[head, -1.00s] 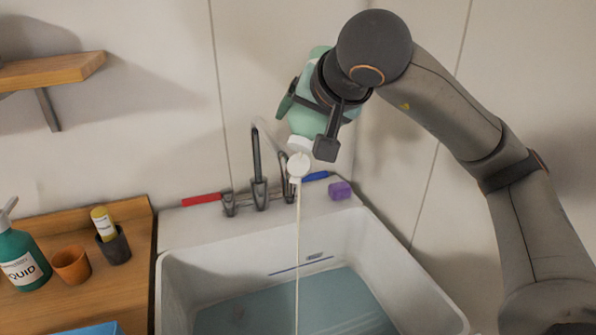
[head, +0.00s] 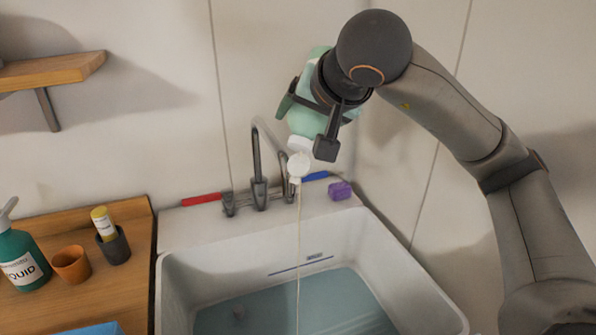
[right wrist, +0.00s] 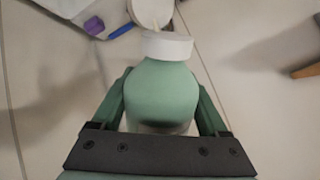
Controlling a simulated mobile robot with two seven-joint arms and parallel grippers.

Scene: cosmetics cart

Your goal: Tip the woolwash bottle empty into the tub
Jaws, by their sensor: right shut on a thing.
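The woolwash bottle (head: 304,122) is mint green with a white neck and an open white flip cap (head: 299,166). It is tipped neck-down above the tub (head: 413,262), and a thin pale stream runs from its mouth down into the tub. My right gripper (head: 307,122) is shut around the bottle's body; in the right wrist view its fingers flank the bottle (right wrist: 162,95) on both sides. The tub is white and holds bluish water (head: 335,305). How much is left in the bottle cannot be seen. My left gripper is not in view.
A grey tap (head: 258,170) with red (head: 201,199) and blue handles stands behind the tub. A purple block (head: 340,190) sits on the back ledge. On the wooden counter left are a green pump bottle (head: 22,262), an orange cup (head: 71,264) and a dark cup (head: 115,247).

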